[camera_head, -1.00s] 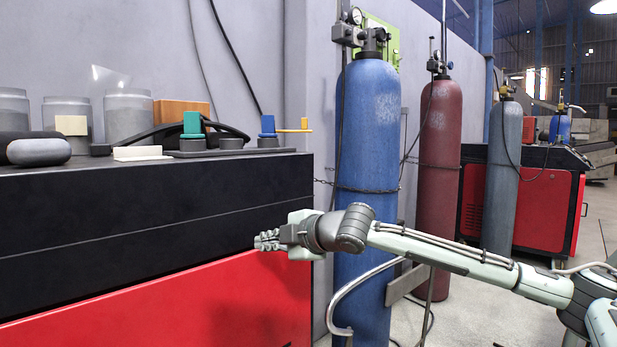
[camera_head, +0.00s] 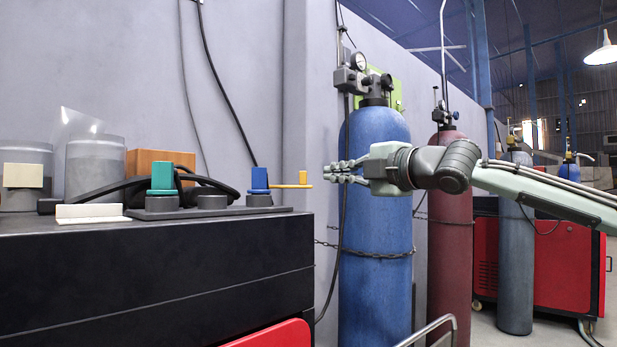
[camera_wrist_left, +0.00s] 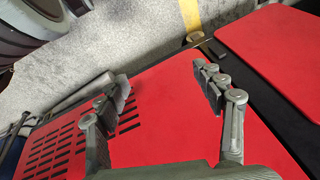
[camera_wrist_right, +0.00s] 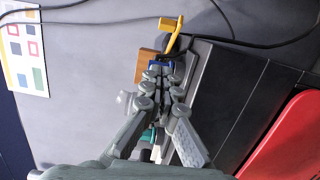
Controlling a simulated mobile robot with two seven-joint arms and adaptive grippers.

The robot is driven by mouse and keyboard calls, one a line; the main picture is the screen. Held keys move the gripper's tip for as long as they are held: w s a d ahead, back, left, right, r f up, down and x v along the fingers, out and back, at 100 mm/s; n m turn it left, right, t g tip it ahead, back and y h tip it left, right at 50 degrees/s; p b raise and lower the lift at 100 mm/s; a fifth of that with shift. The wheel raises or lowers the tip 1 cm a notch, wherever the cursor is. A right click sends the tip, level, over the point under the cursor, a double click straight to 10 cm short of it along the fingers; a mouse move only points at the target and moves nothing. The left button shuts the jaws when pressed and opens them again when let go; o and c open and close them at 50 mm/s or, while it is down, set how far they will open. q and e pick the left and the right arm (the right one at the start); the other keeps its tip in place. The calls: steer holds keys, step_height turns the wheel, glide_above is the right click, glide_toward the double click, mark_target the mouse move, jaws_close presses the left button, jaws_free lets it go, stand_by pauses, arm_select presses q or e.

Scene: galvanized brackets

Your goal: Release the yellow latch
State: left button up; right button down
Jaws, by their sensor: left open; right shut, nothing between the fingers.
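The yellow latch (camera_head: 290,186) sticks out to the right past the end of the black cabinet top, with a small upright tab. It sits at the blue block (camera_head: 259,180), on a dark base strip. My right gripper (camera_head: 328,172) is shut and empty, level with the latch and just right of its tip in the head view; a small gap shows, depth is unclear. In the right wrist view the latch (camera_wrist_right: 172,32) lies beyond the closed fingertips (camera_wrist_right: 160,72). My left gripper (camera_wrist_left: 165,88) is open and empty above a red panel; the head view does not show it.
A teal block (camera_head: 162,177) stands on the same strip (camera_head: 210,212). A cream block (camera_head: 88,213), glass jars (camera_head: 93,165) and an orange box (camera_head: 158,163) are on the cabinet (camera_head: 150,275). A blue gas cylinder (camera_head: 376,230) stands close behind my right gripper.

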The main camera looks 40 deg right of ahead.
steer(key=w+p, duration=0.1)
steer(key=w, duration=0.2)
steer(key=w+d+p, duration=0.1)
steer(key=w+p, duration=0.1)
steer(key=w, duration=0.2)
steer(key=w+d+p, duration=0.1)
steer(key=w, duration=0.3)
steer(key=shift+d, duration=0.1)
arm_select(q)
step_height(320, 180, down, 12)
steer(key=w, duration=0.1)
steer(key=shift+w+d+r+g+h+p, duration=0.15)
steer(key=shift+w+r+g+h+p, duration=0.1)
steer(key=shift+g+h+p, duration=0.15)
arm_select(e)
steer(key=shift+w+d, duration=0.55)
